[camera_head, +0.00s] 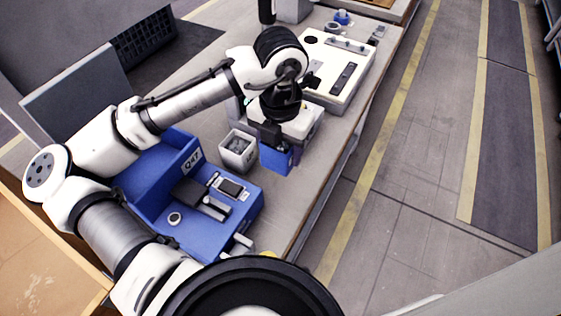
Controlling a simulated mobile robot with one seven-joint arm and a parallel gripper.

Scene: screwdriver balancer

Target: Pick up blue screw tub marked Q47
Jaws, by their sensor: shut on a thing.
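A small blue tub (277,160) is under the end of my arm, near the right edge of the workbench. My gripper (271,138) is shut on it from above. The arm end hides part of the tub's top and its contents. I see no readable marking on the tub. The label Q47 shows on the large blue machine (234,207), to the left of the tub. I cannot tell whether the tub touches the bench or hangs just above it.
A white tub (238,151) with grey pieces in it stands close left of the blue tub. A cream-coloured machine (345,72) stands behind on the bench (293,207). The floor (410,190) with yellow stripes is open to the right.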

